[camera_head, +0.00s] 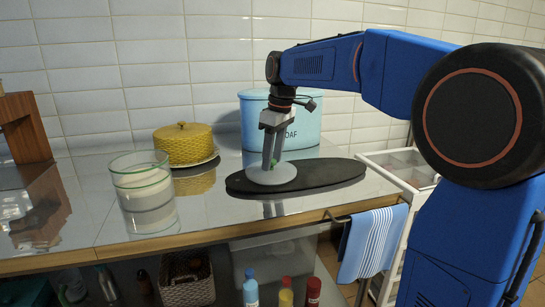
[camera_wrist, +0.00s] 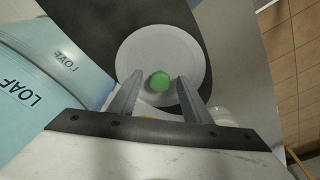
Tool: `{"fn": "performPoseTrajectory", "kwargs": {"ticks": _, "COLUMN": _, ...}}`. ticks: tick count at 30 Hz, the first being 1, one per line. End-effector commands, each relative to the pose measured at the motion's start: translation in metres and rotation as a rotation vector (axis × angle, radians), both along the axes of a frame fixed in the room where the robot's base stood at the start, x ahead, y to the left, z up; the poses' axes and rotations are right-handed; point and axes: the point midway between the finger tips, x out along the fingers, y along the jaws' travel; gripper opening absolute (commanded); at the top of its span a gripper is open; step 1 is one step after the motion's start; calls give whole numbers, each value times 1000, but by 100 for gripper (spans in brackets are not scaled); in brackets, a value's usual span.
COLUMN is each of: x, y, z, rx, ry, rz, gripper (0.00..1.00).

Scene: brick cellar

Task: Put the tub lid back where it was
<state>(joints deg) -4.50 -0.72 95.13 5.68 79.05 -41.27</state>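The tub lid (camera_head: 271,175) is a pale grey disc with a green knob, lying flat on a dark oval board. In the wrist view the lid (camera_wrist: 133,53) and its green knob (camera_wrist: 160,81) show between the two fingers. My gripper (camera_head: 271,163) points down over the lid. In the wrist view my gripper (camera_wrist: 160,78) is open, with a finger on each side of the knob and a visible gap to it. A clear glass tub (camera_head: 145,196) with pale contents stands at the left on the counter; no lid shows on it.
The dark board (camera_head: 335,172) lies on the shiny counter (camera_head: 225,219). A yellow woven-pattern covered dish (camera_head: 184,145) and a blue LOAF bin (camera_head: 310,128) stand behind. A wooden stand (camera_head: 22,128) is at far left. A striped towel (camera_head: 372,243) hangs at the front edge.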

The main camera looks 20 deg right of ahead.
Motion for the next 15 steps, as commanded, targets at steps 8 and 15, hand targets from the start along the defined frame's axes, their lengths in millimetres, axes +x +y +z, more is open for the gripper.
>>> {"fn": "performPoseTrajectory", "kwargs": {"ticks": 8, "x": 0, "y": 0, "z": 2, "rx": 0, "ry": 0, "rz": 0, "gripper": 44}}
{"fn": "performPoseTrajectory", "kwargs": {"ticks": 15, "x": -2, "y": -3, "z": 29, "rx": 0, "ry": -3, "rz": 0, "gripper": 44}}
